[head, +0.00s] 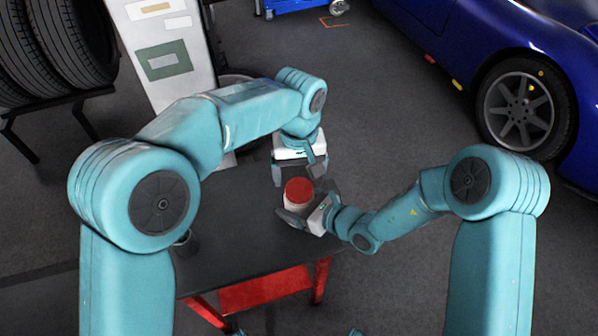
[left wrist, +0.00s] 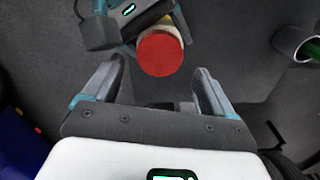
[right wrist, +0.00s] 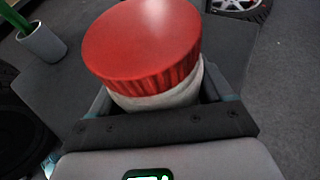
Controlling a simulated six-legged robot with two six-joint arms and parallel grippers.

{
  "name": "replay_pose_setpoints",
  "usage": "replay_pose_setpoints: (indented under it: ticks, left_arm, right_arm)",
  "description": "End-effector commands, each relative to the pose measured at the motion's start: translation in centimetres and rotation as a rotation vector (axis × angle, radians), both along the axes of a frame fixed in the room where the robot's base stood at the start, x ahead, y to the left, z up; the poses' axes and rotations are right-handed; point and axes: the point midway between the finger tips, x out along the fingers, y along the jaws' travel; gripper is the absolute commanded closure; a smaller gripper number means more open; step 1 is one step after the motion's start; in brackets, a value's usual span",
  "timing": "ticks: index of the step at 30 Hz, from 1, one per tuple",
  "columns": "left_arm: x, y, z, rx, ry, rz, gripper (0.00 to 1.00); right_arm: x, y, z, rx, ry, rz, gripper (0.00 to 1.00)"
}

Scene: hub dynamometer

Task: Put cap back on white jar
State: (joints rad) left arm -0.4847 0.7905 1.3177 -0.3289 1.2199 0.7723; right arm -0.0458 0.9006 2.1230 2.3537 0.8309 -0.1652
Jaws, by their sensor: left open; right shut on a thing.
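The white jar (head: 296,204) is held by my right gripper (head: 306,214) over the table; its pale body also shows in the right wrist view (right wrist: 160,98). The red cap (head: 298,189) sits on top of the jar, covering its mouth; I cannot tell whether it is tightened. The cap also shows in the left wrist view (left wrist: 160,54) and the right wrist view (right wrist: 145,42). My left gripper (head: 298,172) is open and empty, just beyond and above the cap, with its fingers apart from it.
The dark table (head: 235,240) has free room left of the jar. A grey cup with a green thing in it (left wrist: 293,42) stands on it, also in the right wrist view (right wrist: 42,43). A white cabinet (head: 165,55), tyres (head: 65,40) and a blue car (head: 520,40) stand around.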

Motion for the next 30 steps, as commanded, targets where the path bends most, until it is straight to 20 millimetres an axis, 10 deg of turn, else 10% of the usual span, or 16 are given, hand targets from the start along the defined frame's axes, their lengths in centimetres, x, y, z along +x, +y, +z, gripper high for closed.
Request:
replay_pose_setpoints:
  ticks: [13,30]
  left_arm:
    - [0.1,0.0,3.3,-0.001,-0.001,0.527,0.14]
    - [0.0,0.0,1.6,0.003,0.003,0.564,0.14]
  right_arm:
    - [0.0,0.0,0.0,0.0,-0.001,0.0,1.0]
    - [0.0,0.0,0.0,0.0,-0.001,0.0,1.0]
